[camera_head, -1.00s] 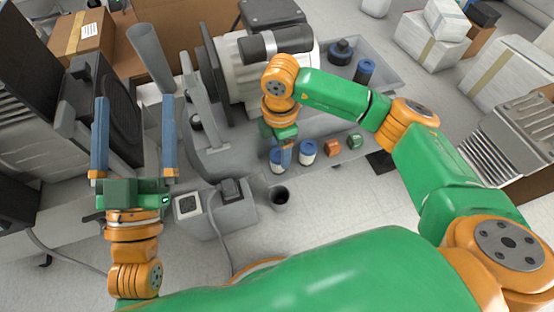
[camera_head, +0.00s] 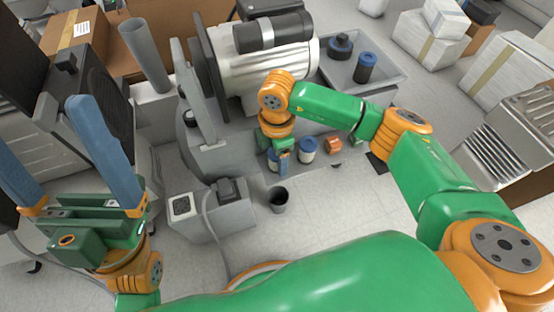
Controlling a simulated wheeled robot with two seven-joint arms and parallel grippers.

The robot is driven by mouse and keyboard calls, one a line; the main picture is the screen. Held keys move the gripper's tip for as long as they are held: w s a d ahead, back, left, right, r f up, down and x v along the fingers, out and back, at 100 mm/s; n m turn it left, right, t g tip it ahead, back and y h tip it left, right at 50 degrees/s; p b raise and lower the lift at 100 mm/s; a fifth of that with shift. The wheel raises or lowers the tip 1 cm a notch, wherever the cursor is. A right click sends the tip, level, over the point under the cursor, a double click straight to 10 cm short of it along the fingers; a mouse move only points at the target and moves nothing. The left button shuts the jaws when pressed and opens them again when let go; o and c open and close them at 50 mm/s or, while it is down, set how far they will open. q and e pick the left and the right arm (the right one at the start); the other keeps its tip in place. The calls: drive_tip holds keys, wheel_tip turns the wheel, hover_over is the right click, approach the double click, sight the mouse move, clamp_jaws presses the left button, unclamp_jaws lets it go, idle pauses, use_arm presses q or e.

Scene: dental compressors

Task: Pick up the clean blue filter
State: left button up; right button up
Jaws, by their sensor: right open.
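Two white filters with blue tops stand on the grey bench ledge. One filter (camera_head: 308,151) is in clear view. The other (camera_head: 272,161) is partly hidden by my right gripper (camera_head: 283,163). The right gripper points down right at this partly hidden filter, open; I cannot tell whether its fingers are around it or beside it. A darker blue-topped cylinder (camera_head: 366,68) stands in the grey tray at the back. Which one is the clean filter I cannot tell. My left gripper (camera_head: 45,125) is open and empty at the left, its blue fingers spread wide.
An orange piece (camera_head: 333,145) and a green piece (camera_head: 357,138) sit right of the filters. A dark cup (camera_head: 278,199) and a grey box with a socket (camera_head: 208,210) are in front. The compressor motor (camera_head: 265,65) stands close behind my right gripper.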

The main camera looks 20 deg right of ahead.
clamp_jaws()
drive_tip(key=shift+r, duration=0.1)
